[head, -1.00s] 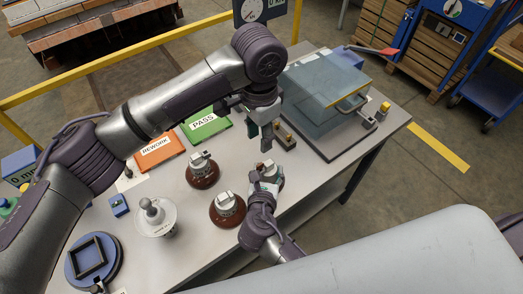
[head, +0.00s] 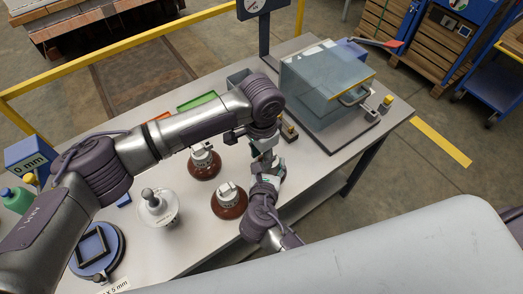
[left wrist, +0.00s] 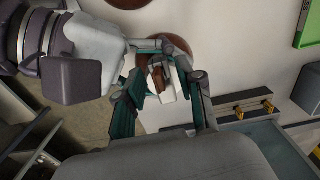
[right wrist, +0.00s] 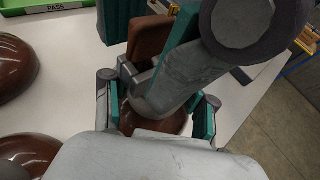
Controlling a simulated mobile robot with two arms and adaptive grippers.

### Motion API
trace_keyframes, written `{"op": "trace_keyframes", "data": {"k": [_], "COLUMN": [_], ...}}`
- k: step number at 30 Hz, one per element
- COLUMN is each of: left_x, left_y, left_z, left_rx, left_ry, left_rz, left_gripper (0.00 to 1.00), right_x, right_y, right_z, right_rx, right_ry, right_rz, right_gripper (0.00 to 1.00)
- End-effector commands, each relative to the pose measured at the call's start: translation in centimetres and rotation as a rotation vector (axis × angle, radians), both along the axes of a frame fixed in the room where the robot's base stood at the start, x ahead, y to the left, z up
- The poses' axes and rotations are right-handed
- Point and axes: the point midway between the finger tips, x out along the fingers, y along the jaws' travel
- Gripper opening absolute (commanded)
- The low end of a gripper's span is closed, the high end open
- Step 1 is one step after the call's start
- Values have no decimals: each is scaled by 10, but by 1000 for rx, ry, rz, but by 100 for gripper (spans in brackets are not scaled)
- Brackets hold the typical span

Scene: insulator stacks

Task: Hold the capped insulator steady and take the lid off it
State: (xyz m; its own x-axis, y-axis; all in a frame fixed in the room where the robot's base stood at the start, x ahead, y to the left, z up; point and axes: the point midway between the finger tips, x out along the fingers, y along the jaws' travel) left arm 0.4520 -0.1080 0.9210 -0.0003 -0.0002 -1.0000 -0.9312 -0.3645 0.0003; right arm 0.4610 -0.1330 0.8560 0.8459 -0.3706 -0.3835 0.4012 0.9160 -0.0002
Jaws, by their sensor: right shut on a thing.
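The brown capped insulator at the right of the row is mostly hidden by my grippers in the head view; its glossy brown body (right wrist: 155,121) shows in the right wrist view. My right gripper (right wrist: 160,112) has its teal fingers on either side of it and is shut on it. My left gripper (left wrist: 165,78) is directly above, fingers pointing down. In the left wrist view its fingers are spread, with a pale piece and a brown piece (left wrist: 158,76) between them and gaps at the sides. I cannot tell which of these is the lid.
Two brown insulators with grey metal tops (head: 204,163) (head: 229,203) and a white insulator (head: 158,210) stand to the left. A clear box (head: 325,82) is at the back right. A green PASS tray (right wrist: 17,66) lies behind. The table's front edge is close to the right gripper.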

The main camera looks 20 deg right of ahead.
Motion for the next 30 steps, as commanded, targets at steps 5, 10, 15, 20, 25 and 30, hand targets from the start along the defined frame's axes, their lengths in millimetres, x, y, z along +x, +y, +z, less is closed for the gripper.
{"op": "trace_keyframes", "data": {"k": [5,10,15,20,25,30], "left_x": [0,0,0,0,0,0], "left_y": [0,0,0,0,1,1], "left_z": [0,0,0,0,1,1], "left_rx": [0,0,1,2,3,4], "left_ry": [0,0,0,1,1,1], "left_rz": [0,-1,0,0,0,0], "left_gripper": [34,6,0,0,0,0], "right_x": [0,0,0,0,0,0], "right_y": [0,0,0,0,0,0], "right_z": [0,0,0,0,0,0], "right_rx": [0,0,0,0,0,0], "right_ry": [0,0,0,0,0,0], "right_rz": [0,0,0,0,0,0], "right_gripper": [0,0,0,0,0,0]}}
